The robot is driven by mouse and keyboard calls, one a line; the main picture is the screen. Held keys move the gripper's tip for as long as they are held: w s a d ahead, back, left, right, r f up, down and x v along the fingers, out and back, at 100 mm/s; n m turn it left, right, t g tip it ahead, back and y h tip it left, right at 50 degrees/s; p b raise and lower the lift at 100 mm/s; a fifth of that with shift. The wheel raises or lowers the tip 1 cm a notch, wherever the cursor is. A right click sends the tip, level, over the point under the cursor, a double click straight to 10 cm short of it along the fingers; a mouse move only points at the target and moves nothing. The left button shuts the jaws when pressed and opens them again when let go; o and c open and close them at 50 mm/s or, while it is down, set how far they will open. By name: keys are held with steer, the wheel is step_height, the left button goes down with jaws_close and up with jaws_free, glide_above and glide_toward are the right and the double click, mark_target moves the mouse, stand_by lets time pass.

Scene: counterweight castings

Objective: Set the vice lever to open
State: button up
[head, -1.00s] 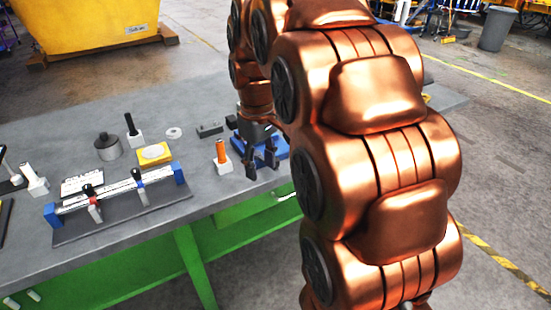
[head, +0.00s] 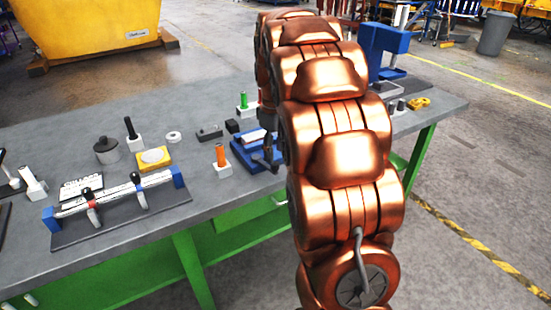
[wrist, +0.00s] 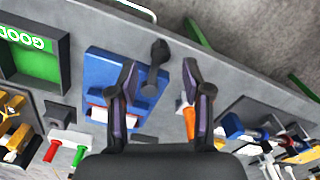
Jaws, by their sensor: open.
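The blue vice (head: 243,155) sits near the front edge of the grey workbench, partly behind my arm in the head view. In the wrist view its blue body (wrist: 105,75) lies to the left, with a pale block across it. A dark lever (wrist: 155,68) with a rounded end stands out at the vice's right side. My gripper (wrist: 160,68) is open and empty, its fingertips appearing on either side of the lever. I cannot tell whether either finger touches it. In the head view my gripper (head: 270,150) shows only partly beside the vice.
An orange-handled tool in a white block (head: 221,158) stands left of the vice, close to my right finger in the wrist view. Red and green handles (wrist: 68,152) stand nearby. A rail fixture (head: 120,200) lies further left. A green-floored tray (wrist: 35,55) is at wrist-view left.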

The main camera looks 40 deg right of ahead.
mark_target(275, 163)
steer(key=shift+f+p, duration=0.3)
steer(key=shift+f, duration=1.6)
steer(key=shift+c, duration=0.3)
jaws_close()
